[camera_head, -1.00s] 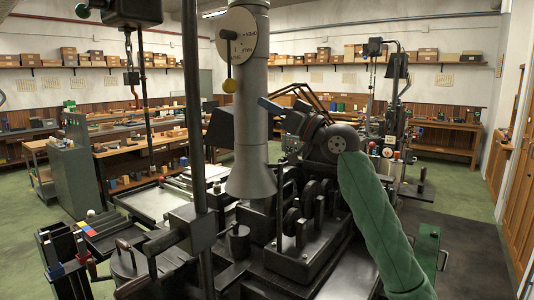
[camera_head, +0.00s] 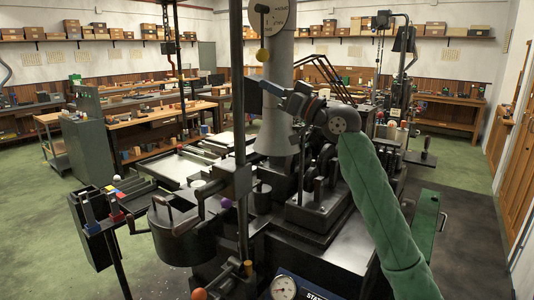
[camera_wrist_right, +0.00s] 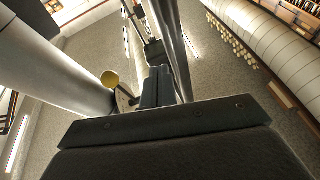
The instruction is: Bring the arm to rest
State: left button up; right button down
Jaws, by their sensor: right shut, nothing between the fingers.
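My right arm (camera_head: 385,205), in a green sleeve, rises from the lower right of the head view to a dark wrist. My right gripper (camera_head: 270,88) points left and slightly up, in front of the grey flue pipe (camera_head: 276,115) in the picture. In the wrist view the right gripper (camera_wrist_right: 157,85) is shut and empty, its fingers pointing up. The yellow ball knob (camera_wrist_right: 109,78) shows just left of the fingers there, and the pipe (camera_wrist_right: 50,70) fills the upper left. The gap between gripper and pipe cannot be told. My left gripper is not in view.
The dark casting machine (camera_head: 320,210) stands below the gripper, with a thin upright post (camera_head: 238,120) left of it. A round pot (camera_head: 178,235) and a dial gauge (camera_head: 283,287) are nearer. Green floor (camera_head: 40,215) is open at left. Workbenches (camera_head: 150,125) stand behind.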

notch_tip(320, 180, down, 39)
jog(key=s+d+m+h, duration=0.1)
jog(key=d+m+h, duration=0.1)
jog(key=m+h, duration=0.45)
jog(key=s+d+f+g+h, duration=0.15)
jog(key=s+f+h, duration=0.35)
jog(key=f, duration=1)
jog(key=s+d+f+m+g+h, duration=0.1)
jog(key=s+d+f+g+h, duration=0.15)
jog(key=s+f, duration=0.8)
jog(key=s+d+f+m+g+h, duration=0.1)
jog(key=s+d+f, duration=0.2)
jog(key=s+f, duration=0.7)
jog(key=s+d+f+g+h, duration=0.1)
jog(key=s+f, duration=0.4)
jog(key=s, duration=0.5)
jog(key=s+d+f+g+h, duration=0.2)
jog(key=s+f, duration=0.4)
jog(key=s, duration=0.5)
jog(key=d+g, duration=0.1)
jog(key=d, duration=0.1)
jog(key=shift+d+f, duration=0.3)
jog(key=shift+d, duration=0.05)
jog(key=shift+m, duration=0.25)
